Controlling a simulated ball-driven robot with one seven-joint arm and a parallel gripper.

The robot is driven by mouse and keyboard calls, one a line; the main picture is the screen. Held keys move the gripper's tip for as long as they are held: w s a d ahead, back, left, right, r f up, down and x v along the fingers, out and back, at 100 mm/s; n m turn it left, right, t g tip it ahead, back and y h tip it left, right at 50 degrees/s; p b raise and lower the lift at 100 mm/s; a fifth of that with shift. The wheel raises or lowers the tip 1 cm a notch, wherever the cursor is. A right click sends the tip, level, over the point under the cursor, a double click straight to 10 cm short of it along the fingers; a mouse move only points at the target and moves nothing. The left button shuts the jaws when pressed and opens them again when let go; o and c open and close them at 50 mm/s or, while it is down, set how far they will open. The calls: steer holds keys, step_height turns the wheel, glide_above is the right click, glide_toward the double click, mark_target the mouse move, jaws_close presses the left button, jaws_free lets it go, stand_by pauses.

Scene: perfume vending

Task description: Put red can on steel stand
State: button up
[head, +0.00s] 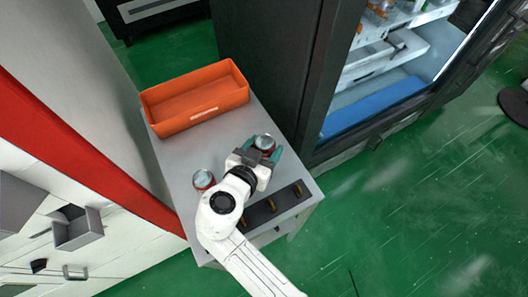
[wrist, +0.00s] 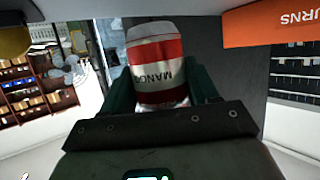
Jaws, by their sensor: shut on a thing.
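A red can (head: 264,143) with a silver top is between the fingers of my gripper (head: 264,152) in the head view. In the wrist view the can (wrist: 155,62) shows red and white bands and dark lettering, with a dark teal finger on each side. My gripper is shut on it. A second red can (head: 204,180) with a silver top stands to the left, beside my arm. Both cans appear over the grey stand top (head: 180,153). I cannot tell whether the held can touches that top.
An orange bin (head: 160,127) sits at the back of the grey top, and its lettered side shows in the wrist view (wrist: 280,24). A black strip with yellow pieces (head: 273,207) lies along the front right. A dark open cabinet (head: 295,75) stands close behind on the right.

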mark_target(264, 156)
steer(key=shift+f+p, duration=0.4)
steer(key=shift+f, duration=1.15)
steer(key=shift+f, duration=0.15)
steer(key=o, duration=1.1)
steer(key=shift+o, duration=0.3)
steer(key=shift+r, duration=0.2)
steer(key=b+v, duration=0.2)
steer(key=v, duration=1)
steer(key=shift+f, duration=0.1)
